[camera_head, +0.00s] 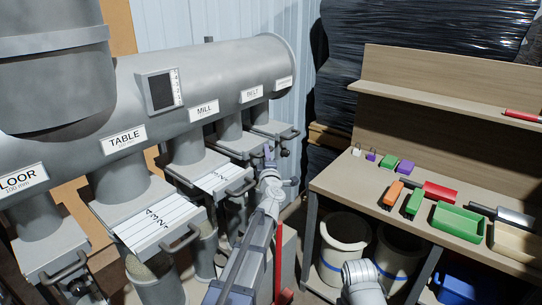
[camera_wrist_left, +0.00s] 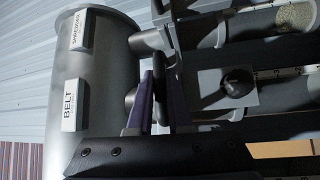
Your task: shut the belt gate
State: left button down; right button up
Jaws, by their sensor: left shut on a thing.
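The belt gate (camera_head: 236,146) is a grey slide plate on the pipe below the BELT label (camera_head: 251,94). No numbered scale shows on it from here. My left gripper (camera_head: 269,154) is at its front end, in front of its handle. In the left wrist view the two purple fingers of the left gripper (camera_wrist_left: 161,100) stand on either side of a dark handle bar (camera_wrist_left: 159,88) and are shut on it. The BELT label also shows in the left wrist view (camera_wrist_left: 69,105). Much of the gate is hidden there. My right gripper is out of view.
The mill gate (camera_head: 220,180) and table gate (camera_head: 158,222) stick out with scales showing, left of my left arm. Another gate (camera_head: 272,129) is just beyond. A black knob (camera_wrist_left: 237,87) is near the fingers. A workbench (camera_head: 345,185) with scoops and boxes stands right.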

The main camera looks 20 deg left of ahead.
pick_arm(q)
jog(key=shift+a, duration=0.2)
jog(key=c, duration=0.8)
grip_release()
jog(key=shift+w, duration=0.1)
jog(key=shift+c, duration=0.2)
jog(key=b+v, duration=0.1)
jog(key=v, duration=0.7)
